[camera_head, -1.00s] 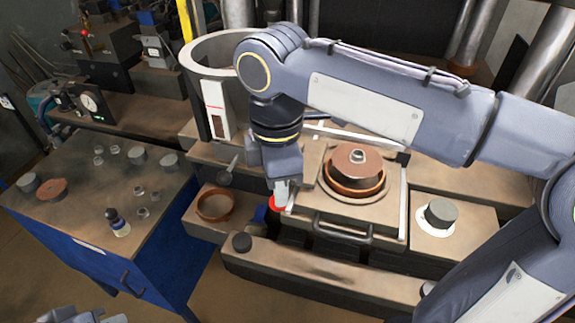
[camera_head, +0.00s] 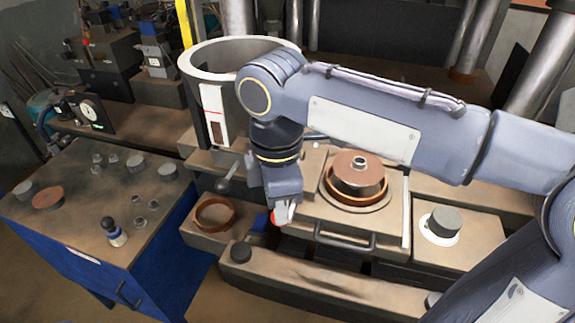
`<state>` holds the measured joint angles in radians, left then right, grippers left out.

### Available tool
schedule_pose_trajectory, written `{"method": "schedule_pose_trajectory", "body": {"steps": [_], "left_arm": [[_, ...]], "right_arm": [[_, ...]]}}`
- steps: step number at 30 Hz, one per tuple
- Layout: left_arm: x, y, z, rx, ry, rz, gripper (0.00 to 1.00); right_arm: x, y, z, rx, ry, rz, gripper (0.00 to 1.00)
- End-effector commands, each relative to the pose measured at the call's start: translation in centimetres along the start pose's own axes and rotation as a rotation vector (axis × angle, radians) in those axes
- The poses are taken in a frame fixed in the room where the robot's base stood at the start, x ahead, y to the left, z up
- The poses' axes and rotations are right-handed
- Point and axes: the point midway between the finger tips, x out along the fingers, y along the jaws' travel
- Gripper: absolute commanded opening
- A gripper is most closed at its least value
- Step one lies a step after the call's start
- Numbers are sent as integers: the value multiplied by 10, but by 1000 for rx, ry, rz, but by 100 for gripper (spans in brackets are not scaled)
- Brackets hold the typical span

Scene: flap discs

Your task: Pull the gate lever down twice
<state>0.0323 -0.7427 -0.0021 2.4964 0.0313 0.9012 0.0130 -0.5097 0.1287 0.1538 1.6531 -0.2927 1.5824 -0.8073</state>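A small lever with a round grey knob (camera_head: 223,186) sticks out below the large grey cylinder (camera_head: 215,62), left of my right gripper. My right gripper (camera_head: 282,215) points down over the front of the machine, between the lever and the plate with the brown disc. A red part (camera_head: 274,220) shows at its fingertips. I cannot tell whether this is a knob or part of the gripper, nor whether the fingers are closed on it. My gripper is apart from the grey-knobbed lever. My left gripper is out of view.
A brown ring (camera_head: 214,213) lies on a block at the left. A disc stack (camera_head: 357,175) sits behind a black handle (camera_head: 345,239). A grey puck (camera_head: 444,221) stands at the right. The blue cabinet (camera_head: 150,255) has small parts on top.

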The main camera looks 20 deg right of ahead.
Motion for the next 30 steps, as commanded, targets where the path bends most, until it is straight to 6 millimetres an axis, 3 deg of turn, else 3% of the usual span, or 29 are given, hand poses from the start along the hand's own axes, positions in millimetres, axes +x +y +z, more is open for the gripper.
{"method": "schedule_pose_trajectory", "body": {"steps": [24,30], "left_arm": [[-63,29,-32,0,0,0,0],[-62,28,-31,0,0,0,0]], "right_arm": [[-78,0,0,1,0,0,22],[-92,1,0,1,1,2,22]]}}
